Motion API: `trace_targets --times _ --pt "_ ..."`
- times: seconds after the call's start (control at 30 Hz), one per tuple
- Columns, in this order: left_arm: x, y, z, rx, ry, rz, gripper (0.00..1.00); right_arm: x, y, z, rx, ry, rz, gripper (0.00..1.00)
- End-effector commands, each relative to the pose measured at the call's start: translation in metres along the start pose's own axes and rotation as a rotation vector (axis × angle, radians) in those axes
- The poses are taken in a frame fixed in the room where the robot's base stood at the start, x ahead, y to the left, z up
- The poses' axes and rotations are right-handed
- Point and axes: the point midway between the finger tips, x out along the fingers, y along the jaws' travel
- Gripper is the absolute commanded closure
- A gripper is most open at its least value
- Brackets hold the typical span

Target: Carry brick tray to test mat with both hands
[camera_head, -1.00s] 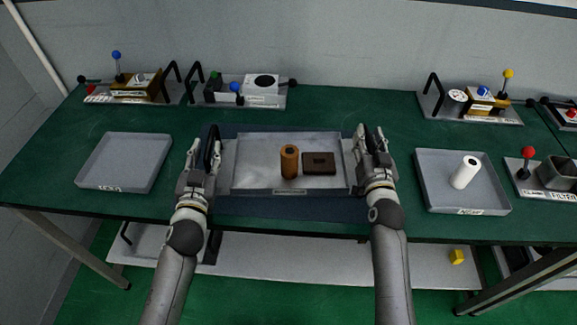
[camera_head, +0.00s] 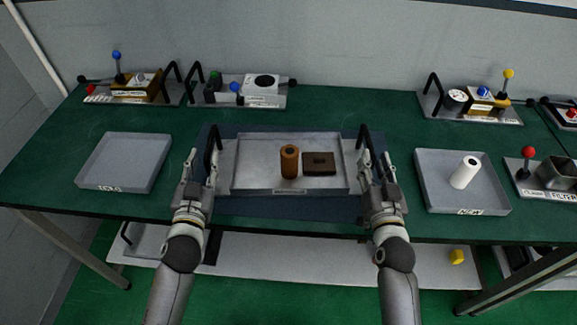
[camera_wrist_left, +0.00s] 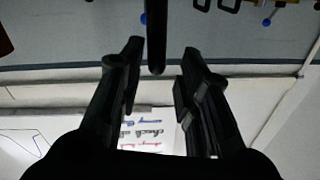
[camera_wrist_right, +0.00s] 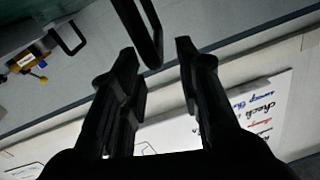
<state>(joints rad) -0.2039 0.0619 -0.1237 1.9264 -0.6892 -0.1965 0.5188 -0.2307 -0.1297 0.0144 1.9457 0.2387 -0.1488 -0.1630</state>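The grey brick tray (camera_head: 240,180) sits in the middle of the green table on a dark blue mat (camera_head: 270,207), the likely test mat. A copper-brown cylinder (camera_head: 289,163) stands upright in it beside a dark brown brick (camera_head: 319,163). Black handles rise at its left end (camera_head: 210,143) and right end (camera_head: 365,140). My left gripper (camera_head: 190,165) is open near the left handle, whose bar (camera_wrist_left: 156,35) shows toward the gap between its fingers. My right gripper (camera_head: 383,165) is open near the right handle; its bar (camera_wrist_right: 148,40) shows beyond the fingertips.
An empty grey tray (camera_head: 125,160) lies at the left. Another tray (camera_head: 440,190) with a white cylinder (camera_head: 464,172) lies at the right. Devices with levers stand along the back edge and a lever unit (camera_head: 540,178) at the far right. The table behind the mat is clear.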

Motion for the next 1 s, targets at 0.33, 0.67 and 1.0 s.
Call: trace_targets --times 0.33,0.67,1.0 --pt "0.000 0.000 0.000 0.000 0.000 0.000 0.68 -0.034 0.000 0.000 0.000 0.000 0.000 0.68" --pt "0.000 0.000 0.000 0.000 0.000 0.000 0.68 -0.036 0.000 -0.001 0.000 0.001 0.000 0.68" --pt "0.000 0.000 0.000 0.000 0.000 0.000 0.68 -0.036 0.000 0.000 0.000 0.000 0.000 0.68"
